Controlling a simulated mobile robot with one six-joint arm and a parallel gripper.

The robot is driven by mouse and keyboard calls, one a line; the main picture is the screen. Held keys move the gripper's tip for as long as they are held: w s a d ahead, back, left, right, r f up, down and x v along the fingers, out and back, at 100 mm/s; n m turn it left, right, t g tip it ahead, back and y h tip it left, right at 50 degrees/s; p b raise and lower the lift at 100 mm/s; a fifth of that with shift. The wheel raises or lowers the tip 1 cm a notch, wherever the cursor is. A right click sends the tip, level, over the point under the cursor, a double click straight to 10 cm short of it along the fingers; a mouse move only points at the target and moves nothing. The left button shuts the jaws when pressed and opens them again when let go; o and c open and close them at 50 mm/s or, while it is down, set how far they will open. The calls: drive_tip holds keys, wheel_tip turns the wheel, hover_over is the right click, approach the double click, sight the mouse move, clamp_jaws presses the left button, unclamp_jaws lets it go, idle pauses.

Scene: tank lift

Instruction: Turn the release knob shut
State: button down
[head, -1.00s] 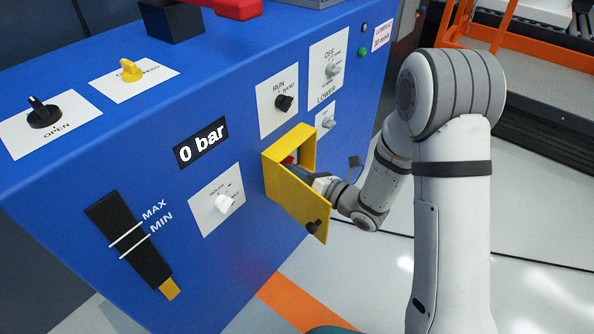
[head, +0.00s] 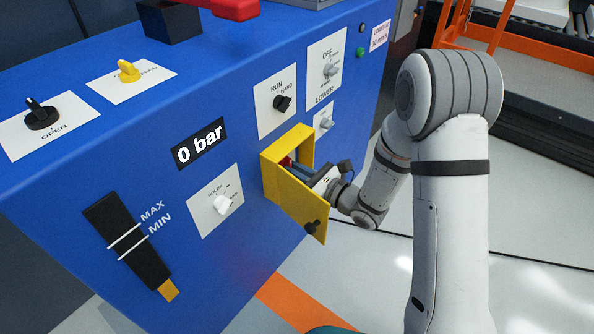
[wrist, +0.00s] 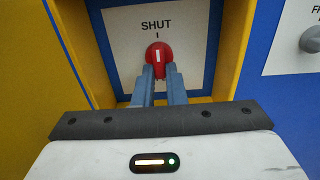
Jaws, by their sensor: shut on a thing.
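The red release knob (wrist: 158,54) sits on a white plate (wrist: 190,28) inside the yellow box (wrist: 238,40). The plate reads SHUT above a short mark, and the knob's white line points up toward that mark. My gripper (wrist: 159,72) is shut on the knob, one finger on each side of its lower part. In the head view my gripper (head: 293,166) reaches into the yellow box (head: 276,178), with its open door (head: 305,212) at the near side. The knob's red shows only slightly there.
The blue panel (head: 130,160) carries other knobs: a black one by RUN (head: 282,102), a white one (head: 222,204) and a yellow one (head: 128,70). A display (head: 200,143) reads 0 bar. A grey knob (wrist: 312,40) is right of the box.

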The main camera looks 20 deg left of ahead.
drive_tip(key=shift+a, duration=0.1)
idle(0.3)
drive_tip(key=c, duration=1.5)
unclamp_jaws()
